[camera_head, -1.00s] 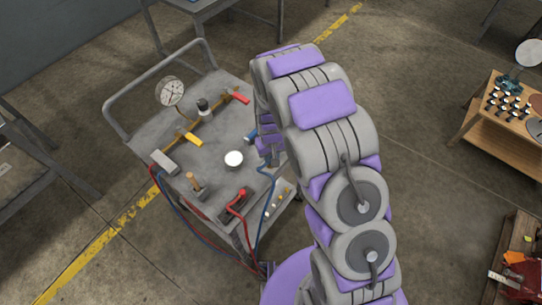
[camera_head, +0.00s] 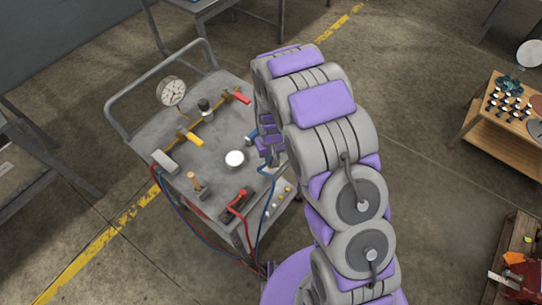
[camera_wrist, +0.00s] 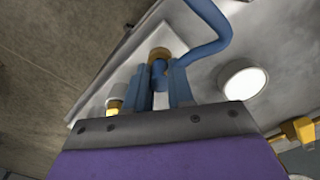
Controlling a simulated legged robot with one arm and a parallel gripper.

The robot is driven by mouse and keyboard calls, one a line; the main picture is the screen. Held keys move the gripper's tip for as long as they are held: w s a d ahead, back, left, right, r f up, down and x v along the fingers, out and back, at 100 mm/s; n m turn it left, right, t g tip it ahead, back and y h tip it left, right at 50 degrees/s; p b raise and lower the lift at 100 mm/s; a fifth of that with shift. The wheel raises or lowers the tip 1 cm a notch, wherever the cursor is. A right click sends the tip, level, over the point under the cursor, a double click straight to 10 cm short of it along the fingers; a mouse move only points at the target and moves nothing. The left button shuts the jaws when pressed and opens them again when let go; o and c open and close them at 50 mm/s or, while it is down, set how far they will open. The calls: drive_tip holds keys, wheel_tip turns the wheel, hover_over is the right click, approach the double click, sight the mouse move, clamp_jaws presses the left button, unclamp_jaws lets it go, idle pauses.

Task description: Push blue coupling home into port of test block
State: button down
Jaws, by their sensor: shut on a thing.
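My gripper (camera_wrist: 160,92) is shut on the blue coupling (camera_wrist: 159,78), which sits between its two blue-grey fingers in the wrist view. A blue hose (camera_wrist: 207,22) curves up and away from beside the coupling. A brass ring (camera_wrist: 160,53) shows just beyond the coupling, in line with it. I cannot tell whether the ring is the test block's port, or how far the coupling is in. In the head view my gripper (camera_head: 268,147) is mostly hidden by my arm at the cart's right side, with the blue hose (camera_head: 266,186) hanging below it.
A wooden table (camera_head: 510,125) stands right.

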drive_tip(key=shift+f, duration=0.5)
idle(0.4)
drive_tip(key=c, duration=0.9)
unclamp_jaws()
wheel_tip(320, 180, up, 17)
drive_tip(key=p, duration=0.2)
drive_tip(key=shift+r, duration=0.15)
drive_tip(key=shift+w, duration=0.1)
drive_tip(key=s+d+r+m+g, duration=0.1)
drive_tip(key=s+d+r, duration=0.4)
drive_tip(key=s+r, duration=0.15)
drive_tip(key=s+d+r+m, duration=0.1)
drive_tip(key=s+d+r, duration=0.4)
drive_tip(key=s, duration=0.3)
drive_tip(key=s+d+r, duration=0.1)
drive_tip(key=s+d, duration=0.1)
drive_tip(key=s, duration=0.7)
drive_tip(key=s+d+r+m+b, duration=0.1)
drive_tip(key=s+d+r, duration=0.1)
drive_tip(key=s, duration=0.6)
drive_tip(key=shift+s+r+m+g, duration=0.15)
drive_tip(key=shift+s+m+g, duration=0.15)
drive_tip(key=shift+s+g, duration=0.1)
